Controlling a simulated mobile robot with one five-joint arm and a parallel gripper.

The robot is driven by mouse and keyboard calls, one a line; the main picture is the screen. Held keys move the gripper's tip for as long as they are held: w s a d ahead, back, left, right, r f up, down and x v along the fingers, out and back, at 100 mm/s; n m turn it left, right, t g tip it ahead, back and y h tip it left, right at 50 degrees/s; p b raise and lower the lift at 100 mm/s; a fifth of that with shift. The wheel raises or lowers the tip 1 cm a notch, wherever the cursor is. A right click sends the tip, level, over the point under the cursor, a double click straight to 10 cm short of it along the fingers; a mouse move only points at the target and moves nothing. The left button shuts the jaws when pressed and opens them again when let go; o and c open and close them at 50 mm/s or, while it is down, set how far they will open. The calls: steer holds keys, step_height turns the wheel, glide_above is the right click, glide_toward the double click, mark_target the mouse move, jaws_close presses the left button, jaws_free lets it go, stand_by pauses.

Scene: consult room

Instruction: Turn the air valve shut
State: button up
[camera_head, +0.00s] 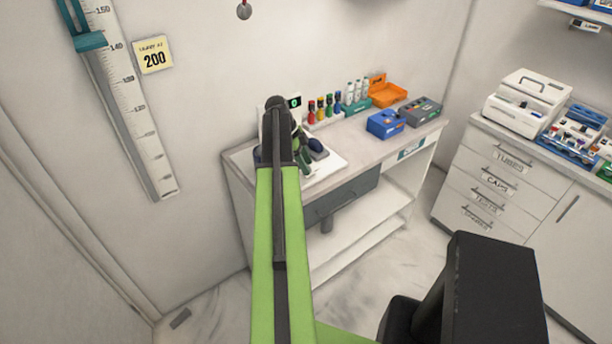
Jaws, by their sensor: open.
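A white device with a small dark screen (294,102) showing a green digit stands on the desk against the wall, largely behind my arm. In front of it is a white board (328,167). A dark blue rounded part (316,148), like a bulb, lies on it. I cannot make out the air valve; my arm covers the middle of the board. My gripper (304,160) shows only in part, past the end of my green arm and low over the board. It is open. I cannot tell whether it touches anything.
On the desk (240,155), several coloured bottles (325,107), an orange box (388,93) and blue and grey boxes (385,124) stand right of the board. A drawer cabinet (490,180) is farther right. A height scale (125,100) hangs left. Some floor is clear.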

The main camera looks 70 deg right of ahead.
steer(key=shift+s+f, duration=0.15)
steer(key=shift+f, duration=0.25)
steer(key=shift+r, duration=0.15)
steer(key=shift+c, duration=0.4)
jaws_close()
